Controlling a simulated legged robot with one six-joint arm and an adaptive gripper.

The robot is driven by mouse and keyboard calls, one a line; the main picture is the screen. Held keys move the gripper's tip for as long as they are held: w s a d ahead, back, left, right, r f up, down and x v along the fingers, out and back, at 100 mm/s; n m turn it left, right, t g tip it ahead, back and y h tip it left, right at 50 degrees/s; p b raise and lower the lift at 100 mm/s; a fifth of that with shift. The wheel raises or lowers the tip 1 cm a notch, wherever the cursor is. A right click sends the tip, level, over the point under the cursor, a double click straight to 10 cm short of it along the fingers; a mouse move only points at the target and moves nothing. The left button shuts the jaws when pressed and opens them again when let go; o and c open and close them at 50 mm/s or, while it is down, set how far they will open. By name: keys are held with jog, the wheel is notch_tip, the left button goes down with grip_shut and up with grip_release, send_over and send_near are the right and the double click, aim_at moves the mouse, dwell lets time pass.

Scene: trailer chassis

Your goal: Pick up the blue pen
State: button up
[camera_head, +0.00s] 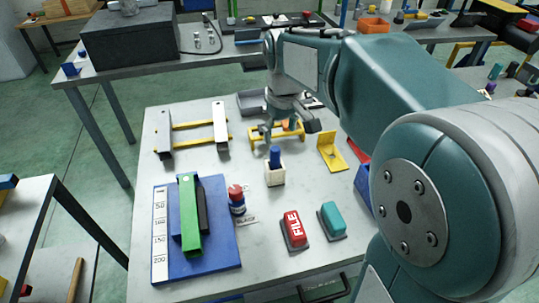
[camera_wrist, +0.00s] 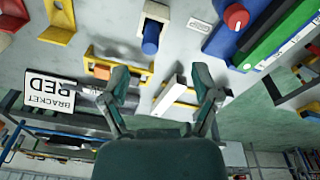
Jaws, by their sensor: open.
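A thick blue cylinder (camera_head: 275,155), seemingly the blue pen, stands upright in a small white block holder (camera_head: 275,174) near the middle of the table. In the wrist view the blue pen (camera_wrist: 151,38) is at the top, left of centre, with its white holder (camera_wrist: 157,12) beyond it. My gripper (camera_head: 289,127) is above the table, behind the pen in the head view. In the wrist view my gripper (camera_wrist: 162,76) has its two fingers spread wide with nothing held between them. The pen is apart from the fingers.
A yellow frame (camera_head: 262,133) with an orange piece lies under my gripper. A yellow angle bracket (camera_head: 331,152) is at its right.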

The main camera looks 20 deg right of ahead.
jog(key=n+g, duration=0.1)
send_near(275, 158)
jog(key=shift+w+f, duration=0.35)
jog(key=shift+w, duration=0.15)
jog(key=f, duration=0.5)
jog(key=shift+a+f, duration=0.2)
jog(key=shift+a, duration=0.05)
jog(key=shift+w+d+f, duration=0.1)
jog(key=shift+d+f, duration=0.05)
jog(key=shift+f, duration=0.75)
jog(key=shift+w+d+f, duration=0.1)
jog(key=shift+d+f, duration=0.05)
jog(key=shift+f, duration=0.75)
jog(key=shift+w+d+f, duration=0.1)
jog(key=shift+d+f, duration=0.05)
jog(key=shift+f, duration=0.75)
jog(key=shift+s, duration=0.1)
grip_shut()
